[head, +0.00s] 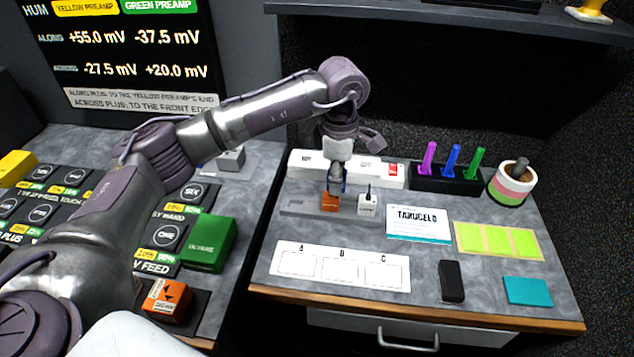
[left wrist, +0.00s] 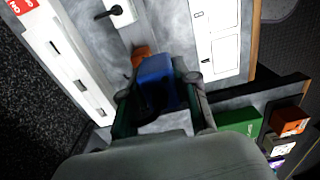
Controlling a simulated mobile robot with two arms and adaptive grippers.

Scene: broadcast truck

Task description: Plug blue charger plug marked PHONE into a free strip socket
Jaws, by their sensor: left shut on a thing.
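The blue plug (left wrist: 157,78) is between the fingers of my left gripper (left wrist: 160,100), which is shut on it. In the head view my left gripper (head: 338,186) points down in front of the white power strip (head: 306,163), and only a sliver of blue shows there. The strip has a red switch at its right end. It also shows in the left wrist view (left wrist: 62,45), with dark socket slots. The PHONE marking is not readable. An orange plug (head: 330,202) and a white plug (head: 367,205) stand on a grey rack (head: 296,208). My right gripper is out of view.
A white A, B, C card (head: 340,284) lies in front of the rack. A TAROCELO card (head: 418,223), yellow-green notes (head: 497,240), a black block (head: 452,281) and a teal pad (head: 527,291) lie to the right. A pen holder (head: 445,180) and a striped cup (head: 511,185) stand behind.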

